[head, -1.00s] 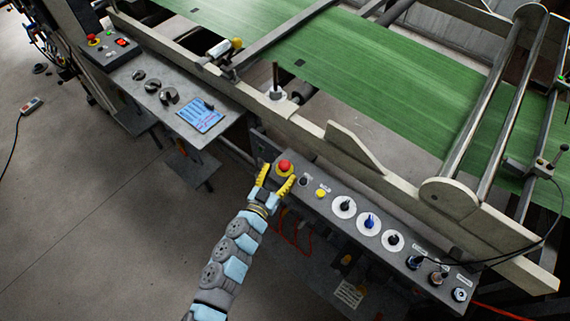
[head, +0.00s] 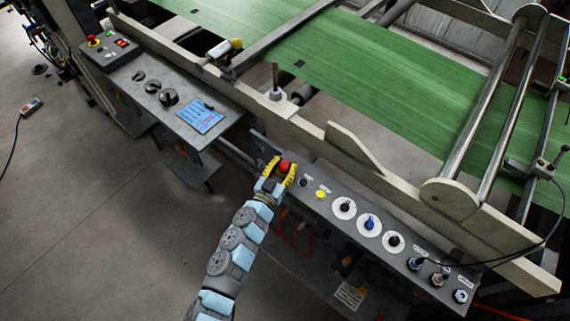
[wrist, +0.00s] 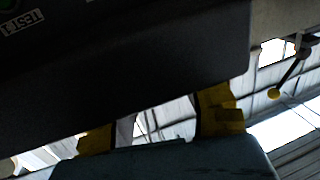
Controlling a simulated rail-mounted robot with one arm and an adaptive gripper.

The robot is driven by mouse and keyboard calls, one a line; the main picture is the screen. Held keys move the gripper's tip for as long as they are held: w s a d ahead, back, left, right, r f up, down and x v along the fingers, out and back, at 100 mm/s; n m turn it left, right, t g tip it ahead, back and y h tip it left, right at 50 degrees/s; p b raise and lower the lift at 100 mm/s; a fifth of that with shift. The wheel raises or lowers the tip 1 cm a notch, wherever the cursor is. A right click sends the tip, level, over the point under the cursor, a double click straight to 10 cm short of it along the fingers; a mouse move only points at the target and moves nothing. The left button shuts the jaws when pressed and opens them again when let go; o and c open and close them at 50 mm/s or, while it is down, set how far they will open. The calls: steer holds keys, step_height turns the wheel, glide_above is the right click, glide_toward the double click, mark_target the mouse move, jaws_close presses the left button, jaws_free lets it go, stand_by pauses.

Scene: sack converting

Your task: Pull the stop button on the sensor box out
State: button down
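A red mushroom stop button (head: 285,166) sits at the left end of the long grey control panel (head: 327,209) in the head view. My gripper (head: 283,163) has its yellow fingers on either side of this button, spread apart. Whether they touch it cannot be told. In the wrist view the fingers of my gripper (wrist: 157,123) stand wide apart below a dark box edge (wrist: 130,75), and the button is not visible. Another red button (head: 92,39) is on a smaller box (head: 108,53) at the far upper left. No label in the head view shows which is the sensor box.
Right of the red button are a black switch (head: 303,183), a yellow button (head: 322,194) and several dials and knobs. A pale machine rail (head: 345,180) runs behind the panel. A grey table (head: 178,108) stands left. Floor at lower left is clear.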

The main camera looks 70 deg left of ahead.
steer(key=shift+r, duration=0.1)
steer(key=shift+r+p, duration=0.55)
steer(key=shift+p, duration=0.25)
steer(key=shift+w, duration=0.1)
steer(key=c, duration=0.6)
jaws_free()
steer(key=shift+s+d+f, duration=0.1)
steer(key=shift+s, duration=0.15)
